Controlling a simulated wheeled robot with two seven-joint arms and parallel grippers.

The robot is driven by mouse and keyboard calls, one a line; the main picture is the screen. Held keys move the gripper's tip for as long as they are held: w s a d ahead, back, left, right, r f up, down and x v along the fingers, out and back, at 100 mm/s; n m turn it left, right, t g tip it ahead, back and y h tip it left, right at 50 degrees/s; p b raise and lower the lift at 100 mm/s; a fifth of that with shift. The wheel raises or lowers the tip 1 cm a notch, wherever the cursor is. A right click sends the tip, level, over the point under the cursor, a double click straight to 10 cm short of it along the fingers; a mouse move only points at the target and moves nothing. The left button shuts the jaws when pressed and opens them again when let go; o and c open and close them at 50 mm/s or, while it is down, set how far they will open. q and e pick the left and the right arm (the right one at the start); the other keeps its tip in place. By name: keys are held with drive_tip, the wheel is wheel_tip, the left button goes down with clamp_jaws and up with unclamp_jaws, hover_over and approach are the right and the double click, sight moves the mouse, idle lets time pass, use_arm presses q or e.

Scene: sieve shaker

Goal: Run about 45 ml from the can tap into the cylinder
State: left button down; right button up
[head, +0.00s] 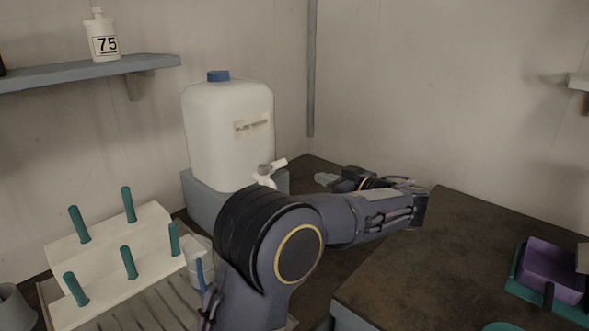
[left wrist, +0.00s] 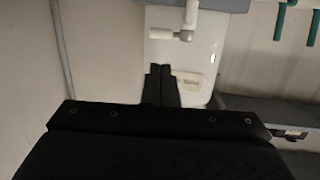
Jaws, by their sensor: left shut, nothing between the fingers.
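The white can (head: 228,135) with a blue cap stands on a grey block (head: 207,203); its label faces the room. Its white tap (head: 268,172) sticks out low at the front. In the left wrist view, the can (left wrist: 205,55) and tap (left wrist: 178,35) appear upside down. My left gripper (head: 327,180) is to the right of the tap, apart from it, partly behind my forearm. Its fingers (left wrist: 161,84) are shut and empty. I cannot make out the cylinder for certain; my arm hides the area below the tap. My right gripper is out of view.
A white rack (head: 152,222) with teal pegs stands at the left, beside a pale cup (head: 201,262). A shelf (head: 75,76) holds a bottle marked 75 (head: 102,38). A brown counter (head: 455,250) at the right is mostly clear, with a purple box (head: 553,270) on it.

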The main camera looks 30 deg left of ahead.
sight(282, 163)
use_arm(q)
drive_tip(key=p+x, duration=0.2)
drive_tip(key=x, duration=1.2)
drive_tip(key=b, duration=0.2)
drive_tip(key=a+b, duration=0.1)
drive_tip(key=b, duration=0.2)
drive_tip(key=shift+w+f, duration=0.25)
drive_tip(key=shift+r, duration=0.15)
drive_tip(key=shift+a+r, duration=0.1)
drive_tip(key=shift+r, duration=0.1)
